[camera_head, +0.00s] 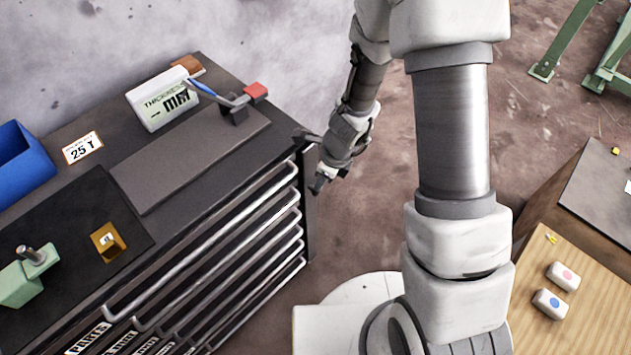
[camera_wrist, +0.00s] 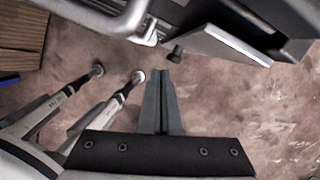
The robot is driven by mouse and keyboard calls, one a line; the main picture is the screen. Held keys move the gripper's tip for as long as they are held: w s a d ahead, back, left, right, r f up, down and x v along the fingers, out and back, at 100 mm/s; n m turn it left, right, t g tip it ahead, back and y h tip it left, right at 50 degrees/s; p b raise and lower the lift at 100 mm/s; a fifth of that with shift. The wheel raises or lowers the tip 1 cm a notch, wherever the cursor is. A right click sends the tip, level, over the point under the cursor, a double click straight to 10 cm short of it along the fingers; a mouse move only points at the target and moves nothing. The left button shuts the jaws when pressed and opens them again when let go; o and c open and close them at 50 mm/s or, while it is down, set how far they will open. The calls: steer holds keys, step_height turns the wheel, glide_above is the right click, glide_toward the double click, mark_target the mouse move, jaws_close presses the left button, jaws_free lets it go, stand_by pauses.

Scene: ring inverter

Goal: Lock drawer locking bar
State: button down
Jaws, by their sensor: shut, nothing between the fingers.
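The dark drawer cabinet stands at the left of the head view, with several pale drawer handles (camera_head: 245,222) down its front. A dark upright strip (camera_head: 309,215) at the right end of the drawer fronts looks like the locking bar. My gripper (camera_head: 318,186) is beside the cabinet's right front corner, near the top of this strip. In the wrist view its fingers (camera_wrist: 160,75) are together and empty. Just beyond the tips are a small dark knob (camera_wrist: 176,54) and a grey flat plate (camera_wrist: 226,44). I cannot tell whether the fingers touch the knob.
On the cabinet top are a white box (camera_head: 162,100), a blue bin (camera_head: 22,165) and a green vise (camera_head: 25,275). A wooden table (camera_head: 590,265) stands at the right. The floor (camera_head: 345,245) between cabinet and arm is clear.

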steer(key=p+v, duration=0.4)
steer(key=v, duration=0.6)
steer(key=shift+s+p, duration=0.35)
steer(key=shift+s, duration=0.1)
steer(key=shift+r, duration=0.1)
steer(key=s+d+r+n+t, duration=0.1)
steer(key=s+r+n+t, duration=0.15)
steer(key=r+n, duration=1.25)
steer(key=s+d+r+n+t+h, duration=0.1)
steer(key=s+d+r+n, duration=0.3)
steer(key=s+r, duration=0.1)
steer(key=s+d+r+n+t+h, duration=0.1)
steer(key=s+d+r+n, duration=0.3)
steer(key=r, duration=0.3)
steer(key=shift+s+r+h, duration=0.3)
steer(key=shift+s, duration=0.4)
steer(key=shift+d, duration=0.1)
